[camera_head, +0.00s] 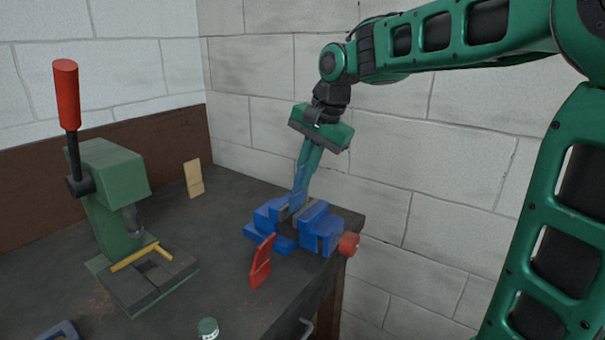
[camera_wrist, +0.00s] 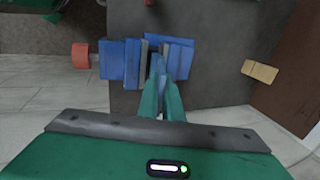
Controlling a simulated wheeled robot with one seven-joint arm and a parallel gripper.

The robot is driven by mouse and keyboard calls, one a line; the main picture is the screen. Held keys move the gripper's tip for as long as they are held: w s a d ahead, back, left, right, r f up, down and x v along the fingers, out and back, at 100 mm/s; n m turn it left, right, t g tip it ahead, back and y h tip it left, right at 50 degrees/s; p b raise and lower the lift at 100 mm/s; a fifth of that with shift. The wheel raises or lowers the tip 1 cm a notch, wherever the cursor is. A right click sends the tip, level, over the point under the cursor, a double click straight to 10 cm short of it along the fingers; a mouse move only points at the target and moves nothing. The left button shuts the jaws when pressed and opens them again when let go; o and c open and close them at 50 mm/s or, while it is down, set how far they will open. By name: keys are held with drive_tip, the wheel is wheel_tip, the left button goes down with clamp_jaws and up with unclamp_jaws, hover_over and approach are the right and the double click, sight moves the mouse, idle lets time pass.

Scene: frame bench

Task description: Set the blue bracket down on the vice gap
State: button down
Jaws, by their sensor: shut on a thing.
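The blue vice (camera_head: 318,226) stands at the right corner of the bench, its red knob (camera_head: 348,243) to the right; it also shows in the wrist view (camera_wrist: 112,60). My gripper (camera_head: 303,188) points down over the vice jaws, its green fingers close together. In the wrist view my gripper (camera_wrist: 161,88) is shut on the narrow blue bracket (camera_wrist: 157,66), which lies between the fingertips at the vice gap. The bracket's lower end is hard to separate from the blue vice, so I cannot tell whether it touches the jaws.
A red bracket (camera_head: 261,262) stands in front of the vice. A tan piece (camera_head: 193,178) stands at the back. A green press (camera_head: 115,200) with a red-handled lever and a yellow bar (camera_head: 134,256) is at left. A small green-topped jar (camera_head: 208,328) is at the front.

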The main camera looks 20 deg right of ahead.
drive_tip(key=shift+f, duration=1.4)
idle(0.4)
drive_tip(key=c, duration=1.8)
unclamp_jaws()
drive_tip(key=shift+c, duration=0.2)
drive_tip(key=v, duration=1.1)
drive_tip(key=s+d+f+n+g, duration=0.1)
drive_tip(key=s+d+f, duration=0.4)
drive_tip(key=s+f, duration=0.2)
drive_tip(key=s+d+f+n+g+h, duration=0.1)
drive_tip(key=s+d+f, duration=0.4)
drive_tip(key=s, duration=0.7)
drive_tip(key=s+d+f+n+g+h, duration=0.1)
drive_tip(key=s+d+f+n, duration=0.1)
drive_tip(key=s+d+f, duration=0.3)
drive_tip(key=s+f, duration=0.4)
drive_tip(key=shift+s+d+f, duration=0.3)
drive_tip(key=shift+d+f, duration=0.05)
